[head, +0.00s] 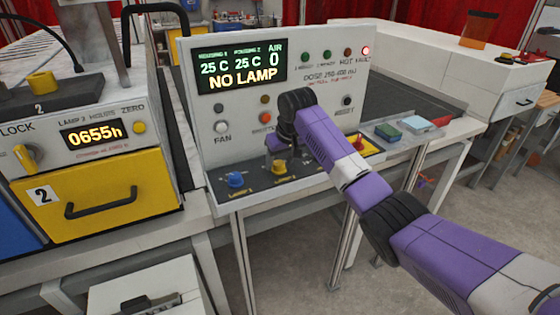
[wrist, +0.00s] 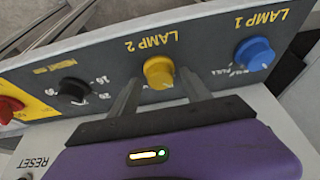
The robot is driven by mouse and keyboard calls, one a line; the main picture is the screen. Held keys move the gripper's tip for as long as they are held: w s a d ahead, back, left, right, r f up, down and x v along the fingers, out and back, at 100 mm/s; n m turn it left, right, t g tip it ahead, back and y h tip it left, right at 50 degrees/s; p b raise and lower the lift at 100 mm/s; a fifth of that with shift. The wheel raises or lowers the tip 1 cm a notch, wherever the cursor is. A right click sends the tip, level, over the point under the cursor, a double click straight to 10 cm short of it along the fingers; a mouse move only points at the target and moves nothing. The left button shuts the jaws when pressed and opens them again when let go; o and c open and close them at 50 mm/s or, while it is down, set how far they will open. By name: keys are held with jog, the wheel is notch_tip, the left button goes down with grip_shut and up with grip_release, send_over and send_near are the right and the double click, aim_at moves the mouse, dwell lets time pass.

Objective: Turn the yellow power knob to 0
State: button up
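The yellow knob (wrist: 158,72) beside the LAMP 2 label is on the dark strip of the control panel. It also shows in the head view (head: 279,168), partly below my gripper (head: 283,152). In the wrist view my gripper (wrist: 160,76) is open, with its two fingertips on either side of the yellow knob. Small gaps seem to show between fingers and knob; I cannot tell whether they touch. The knob's pointer and scale are too small to read. The panel display (head: 240,67) reads NO LAMP, with 25 C twice.
A blue LAMP 1 knob (wrist: 254,54) and a black knob (wrist: 74,91) flank the yellow one. A red knob (wrist: 8,108) is farther along. Another yellow knob (head: 25,157) is on the left cabinet, above a yellow drawer (head: 80,197). Coloured blocks (head: 388,131) lie right of the panel.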

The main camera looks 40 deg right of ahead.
jog(key=b+v, duration=0.1)
jog(key=v, duration=0.6)
jog(key=shift+s+r+b, duration=0.2)
jog(key=shift+r+b, duration=0.15)
dwell(0.4)
